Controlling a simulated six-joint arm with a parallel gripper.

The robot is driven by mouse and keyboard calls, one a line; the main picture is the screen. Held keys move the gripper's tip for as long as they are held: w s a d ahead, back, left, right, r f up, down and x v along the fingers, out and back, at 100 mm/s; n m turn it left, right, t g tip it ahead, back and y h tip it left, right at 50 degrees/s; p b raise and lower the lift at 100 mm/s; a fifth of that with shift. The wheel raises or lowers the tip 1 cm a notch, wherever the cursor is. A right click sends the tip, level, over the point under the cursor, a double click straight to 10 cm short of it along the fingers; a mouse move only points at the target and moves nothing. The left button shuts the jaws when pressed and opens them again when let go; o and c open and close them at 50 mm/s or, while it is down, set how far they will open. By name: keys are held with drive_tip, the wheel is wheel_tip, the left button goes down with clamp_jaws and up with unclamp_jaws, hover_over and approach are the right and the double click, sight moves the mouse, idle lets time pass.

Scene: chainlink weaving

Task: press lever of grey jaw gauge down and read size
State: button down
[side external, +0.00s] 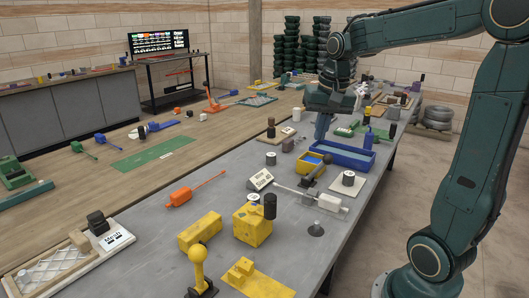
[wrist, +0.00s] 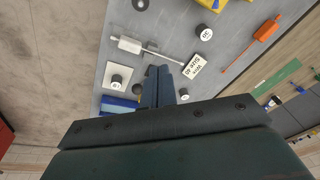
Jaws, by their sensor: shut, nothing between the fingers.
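A sign reading "Wire Size", with a number that looks like 45 (side external: 262,180), stands on the grey table and also shows in the wrist view (wrist: 193,68). Just right of it, a dark grey lever-like piece (side external: 316,172) slants upward to a dark end; I take it for the jaw gauge's lever. Its jaws cannot be made out. My gripper (side external: 320,138) points down above the table, beyond and apart from that lever. In the wrist view my gripper (wrist: 158,71) is shut and empty, and its fingers hide part of what lies below.
A white block with a thin rod (side external: 331,203) lies beside the sign. A yellow bin (side external: 310,170) and a blue tray (side external: 345,155) stand close to my gripper. Yellow blocks (side external: 200,232) and an orange tool (side external: 181,196) lie nearer the front. Bare grey table lies between them.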

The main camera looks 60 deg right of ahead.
drive_tip(key=s+d+f+m+g, duration=0.1)
drive_tip(key=d+f+m, duration=0.2)
drive_tip(key=d+m, duration=0.6)
drive_tip(key=d+f+m+g, duration=0.2)
drive_tip(key=d+m, duration=0.8)
drive_tip(key=m, duration=0.5)
drive_tip(key=shift+s+f, duration=0.35)
drive_tip(key=shift+f, duration=0.5)
drive_tip(key=shift+d, duration=0.1)
wheel_tip(320, 180, down, 9)
drive_tip(key=w, duration=0.2)
drive_tip(key=shift+w, duration=0.35)
drive_tip(key=shift+w, duration=0.1)
